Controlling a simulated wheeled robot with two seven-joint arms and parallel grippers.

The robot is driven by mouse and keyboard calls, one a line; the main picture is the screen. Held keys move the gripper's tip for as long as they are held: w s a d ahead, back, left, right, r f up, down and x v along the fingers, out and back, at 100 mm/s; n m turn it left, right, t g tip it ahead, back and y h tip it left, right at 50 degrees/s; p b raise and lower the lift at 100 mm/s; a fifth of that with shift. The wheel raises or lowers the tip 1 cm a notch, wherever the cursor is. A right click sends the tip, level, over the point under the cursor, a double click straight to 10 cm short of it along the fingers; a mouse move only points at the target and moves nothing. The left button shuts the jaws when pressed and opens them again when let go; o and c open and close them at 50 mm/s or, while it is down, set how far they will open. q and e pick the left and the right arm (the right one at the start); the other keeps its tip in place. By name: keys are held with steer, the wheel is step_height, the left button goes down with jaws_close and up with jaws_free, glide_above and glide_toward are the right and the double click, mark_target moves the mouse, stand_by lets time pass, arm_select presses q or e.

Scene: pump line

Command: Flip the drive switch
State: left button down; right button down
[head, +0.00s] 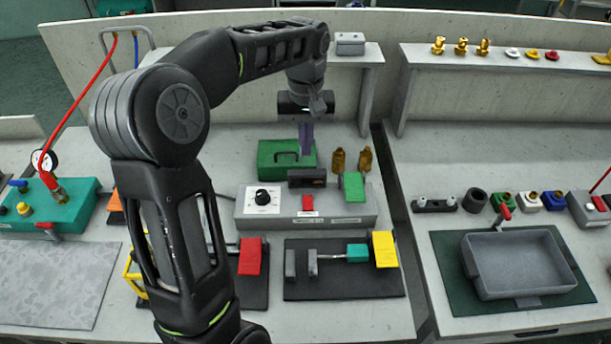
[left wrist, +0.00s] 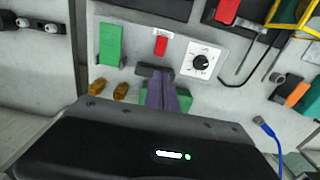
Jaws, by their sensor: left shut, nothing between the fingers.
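A grey control box (head: 270,218) stands mid-bench with a black dial (head: 263,197), a small red switch (head: 308,202) and a green block (head: 352,187). Its labels are too small to read, so I cannot confirm which part is the drive switch. The left wrist view also shows the red switch (left wrist: 161,44), the dial (left wrist: 201,62) and the green block (left wrist: 110,45). My left gripper (head: 306,150) is shut and empty, its purple fingers pointing down behind the box, apart from the red switch. In the left wrist view the fingertips (left wrist: 164,76) appear beside the box's dark bar. My right gripper is out of view.
A green case (head: 272,162) and two brown bottles (head: 351,160) stand behind the box. A grey tray (head: 520,265) lies right. My left arm hides part of the bench.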

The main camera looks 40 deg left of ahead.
mark_target(306, 196)
arm_select(q)
steer(key=shift+s+d, duration=0.1)
step_height(306, 196, down, 14)
steer(key=p, duration=0.3)
steer(key=shift+r, duration=0.1)
stand_by(0.3)
steer(key=shift+f+b, duration=0.65)
steer(key=shift+b, duration=0.1)
steer(key=shift+r+p, duration=0.3)
steer(key=shift+p, duration=0.05)
steer(key=shift+r, duration=0.1)
steer(key=shift+r+p, duration=0.45)
steer(key=shift+r, duration=0.25)
